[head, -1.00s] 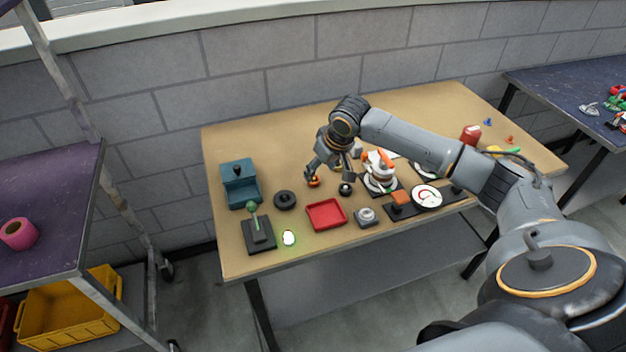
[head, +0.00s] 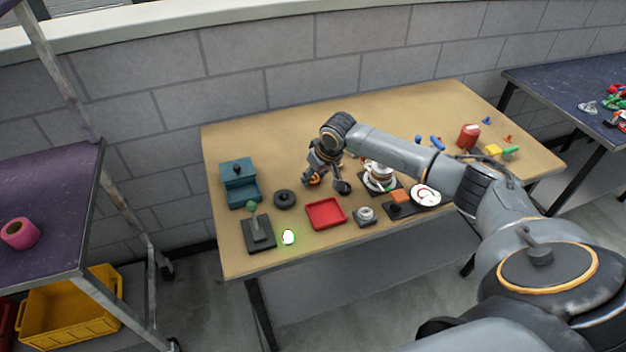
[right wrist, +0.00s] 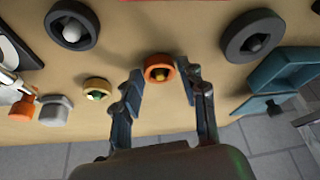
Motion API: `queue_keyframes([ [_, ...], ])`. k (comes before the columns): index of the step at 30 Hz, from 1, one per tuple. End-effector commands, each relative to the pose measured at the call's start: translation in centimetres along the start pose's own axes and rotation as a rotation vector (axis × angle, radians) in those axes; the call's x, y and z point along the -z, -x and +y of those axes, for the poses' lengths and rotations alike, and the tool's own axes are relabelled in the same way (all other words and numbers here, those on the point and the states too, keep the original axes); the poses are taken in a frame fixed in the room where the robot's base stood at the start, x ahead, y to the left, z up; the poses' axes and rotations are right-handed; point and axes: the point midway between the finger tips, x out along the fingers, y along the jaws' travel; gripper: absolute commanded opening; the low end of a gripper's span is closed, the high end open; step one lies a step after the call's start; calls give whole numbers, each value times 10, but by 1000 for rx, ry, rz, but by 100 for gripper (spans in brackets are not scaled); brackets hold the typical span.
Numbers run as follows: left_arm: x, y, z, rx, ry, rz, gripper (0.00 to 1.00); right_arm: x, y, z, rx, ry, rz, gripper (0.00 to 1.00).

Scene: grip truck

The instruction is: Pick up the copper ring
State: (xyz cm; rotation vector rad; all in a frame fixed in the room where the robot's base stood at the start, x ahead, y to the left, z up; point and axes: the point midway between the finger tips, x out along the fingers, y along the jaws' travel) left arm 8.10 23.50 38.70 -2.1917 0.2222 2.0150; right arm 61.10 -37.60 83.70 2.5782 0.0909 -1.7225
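The copper ring (right wrist: 159,69) is a small orange-copper ring on the wooden table, with a dark centre and a yellowish spot inside. In the right wrist view it lies between the two fingertips of my right gripper (right wrist: 160,72), with a visible gap on each side. My right gripper (head: 328,186) is open and empty, low over the table. In the head view the ring (head: 313,181) is partly covered by a finger. My left gripper is in neither view.
Near the gripper are a dark ring (right wrist: 253,37), another dark ring around a pale ball (right wrist: 72,29), a brass-coloured ring (right wrist: 97,86) and a grey hexagonal piece (right wrist: 55,110). A red tray (head: 326,226) and a teal box (head: 240,170) stand nearby. The table's back left is clear.

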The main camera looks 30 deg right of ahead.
Motion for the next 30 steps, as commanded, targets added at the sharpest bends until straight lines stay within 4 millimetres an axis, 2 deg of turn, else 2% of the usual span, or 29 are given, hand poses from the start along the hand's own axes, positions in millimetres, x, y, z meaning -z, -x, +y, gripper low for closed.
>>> queue_keyframes([
  [1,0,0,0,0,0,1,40,0,0,0,0,0,0,25],
  [4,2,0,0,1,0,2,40,0,0,0,0,0,0,5],
  [5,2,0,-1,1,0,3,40,0,0,0,0,0,0,1],
  [14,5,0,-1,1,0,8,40,1,1,0,0,0,1,1],
  [20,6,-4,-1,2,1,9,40,6,14,0,0,0,2,1],
  [23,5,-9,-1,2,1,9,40,13,29,0,0,0,6,1],
  [26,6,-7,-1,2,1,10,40,6,50,-3,-2,3,2,1],
  [30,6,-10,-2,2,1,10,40,-6,91,-12,-2,5,4,1],
])
